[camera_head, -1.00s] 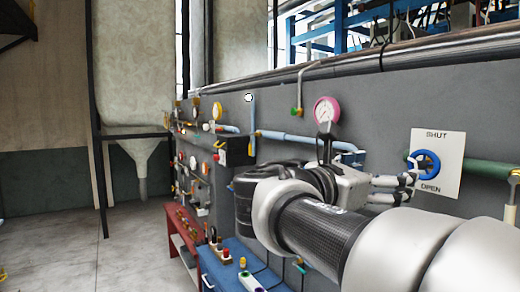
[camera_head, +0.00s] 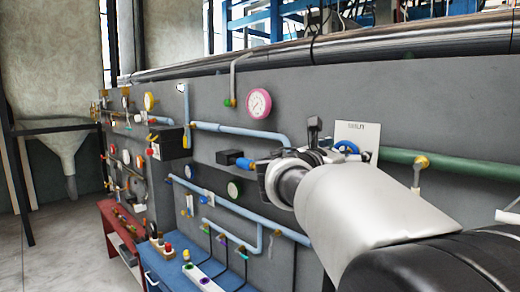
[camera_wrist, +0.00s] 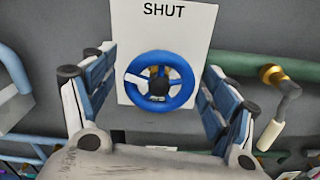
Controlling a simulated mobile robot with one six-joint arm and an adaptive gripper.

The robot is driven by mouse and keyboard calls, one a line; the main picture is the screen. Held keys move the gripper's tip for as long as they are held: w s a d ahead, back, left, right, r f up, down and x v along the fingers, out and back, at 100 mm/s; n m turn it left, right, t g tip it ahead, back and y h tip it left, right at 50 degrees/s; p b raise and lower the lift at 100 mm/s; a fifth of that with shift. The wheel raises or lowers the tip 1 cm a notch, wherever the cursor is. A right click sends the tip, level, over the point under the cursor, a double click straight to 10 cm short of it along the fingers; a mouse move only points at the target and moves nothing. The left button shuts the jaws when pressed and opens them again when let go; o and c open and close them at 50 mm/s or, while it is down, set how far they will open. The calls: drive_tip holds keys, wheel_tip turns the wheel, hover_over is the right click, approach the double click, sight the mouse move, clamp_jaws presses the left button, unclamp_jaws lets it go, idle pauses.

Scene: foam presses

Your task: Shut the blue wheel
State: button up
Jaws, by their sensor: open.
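The blue wheel (camera_wrist: 187,80) is mounted on a white panel (camera_wrist: 195,35) with the word SHUT above it. One short white mark sits on the left part of its rim. My gripper (camera_wrist: 158,77) is open in the wrist view, with its blue-and-white fingers spread to the left and right of the wheel, and nothing between them is visibly gripped. In the head view the wheel (camera_head: 347,146) shows partly behind my gripper, and the panel (camera_head: 366,132) is half covered by my arm.
A green pipe (camera_head: 400,157) runs right from the panel, with a brass valve and white lever (camera_wrist: 272,130) beside it. A pink gauge (camera_head: 258,103) and pale blue pipes (camera_head: 240,131) are on the grey wall to the left. A blue bench (camera_head: 215,265) stands below.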

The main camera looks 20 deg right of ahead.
drive_tip(key=shift+c, duration=0.6)
drive_tip(key=c, duration=1)
